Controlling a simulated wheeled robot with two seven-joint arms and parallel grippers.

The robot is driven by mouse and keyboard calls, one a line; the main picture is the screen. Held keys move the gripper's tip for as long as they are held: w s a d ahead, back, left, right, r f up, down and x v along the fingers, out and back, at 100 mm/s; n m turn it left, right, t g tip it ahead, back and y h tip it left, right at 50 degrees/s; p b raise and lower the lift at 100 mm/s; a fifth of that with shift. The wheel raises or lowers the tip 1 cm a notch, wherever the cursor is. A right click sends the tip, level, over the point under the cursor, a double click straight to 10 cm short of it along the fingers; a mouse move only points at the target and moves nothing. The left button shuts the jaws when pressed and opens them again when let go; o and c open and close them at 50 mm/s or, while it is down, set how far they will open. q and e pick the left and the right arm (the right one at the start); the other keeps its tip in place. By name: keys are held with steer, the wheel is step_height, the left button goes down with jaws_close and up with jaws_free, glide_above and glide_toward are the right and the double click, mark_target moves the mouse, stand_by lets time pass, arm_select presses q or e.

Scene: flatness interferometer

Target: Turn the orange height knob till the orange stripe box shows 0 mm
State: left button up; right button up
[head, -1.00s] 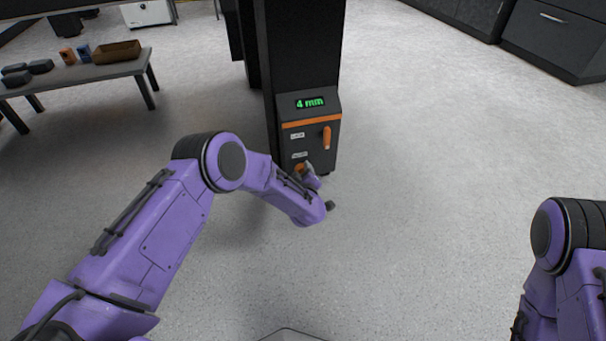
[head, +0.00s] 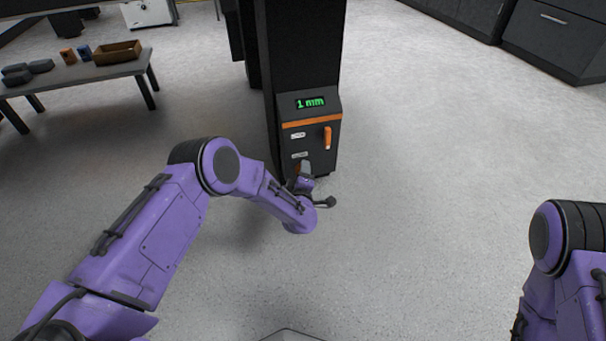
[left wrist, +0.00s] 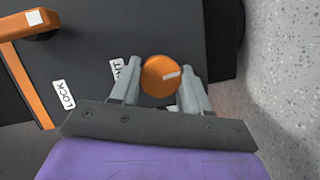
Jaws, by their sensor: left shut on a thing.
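The orange stripe box (head: 309,140) is dark grey with an orange band, and its green display (head: 310,103) reads 1 mm. The orange height knob (left wrist: 161,76) is round with a white mark and sits between the fingers of my left gripper (left wrist: 160,88) in the left wrist view. My left gripper is shut on the knob. In the head view my left gripper (head: 305,170) is at the lower front of the box and largely hides the knob. My right gripper is out of view; only part of my right arm shows at the right edge.
An orange lock lever (head: 327,138) is on the box above the knob; it also shows in the left wrist view (left wrist: 27,75) beside a LOCK label (left wrist: 63,94). A low table (head: 85,72) with small items stands at the left. The floor right of the box is clear.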

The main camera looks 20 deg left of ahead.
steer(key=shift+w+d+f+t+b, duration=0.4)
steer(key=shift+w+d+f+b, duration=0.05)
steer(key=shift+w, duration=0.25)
arm_select(q)
steer(key=n+t, duration=0.1)
steer(key=n, duration=0.2)
steer(key=shift+d+f, duration=0.1)
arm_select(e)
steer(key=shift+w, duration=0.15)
arm_select(q)
steer(key=shift+n+t, duration=0.3)
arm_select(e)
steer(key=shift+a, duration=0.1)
arm_select(q)
steer(key=o, duration=1)
steer(key=shift+d, duration=0.1)
steer(key=shift+o, duration=0.2)
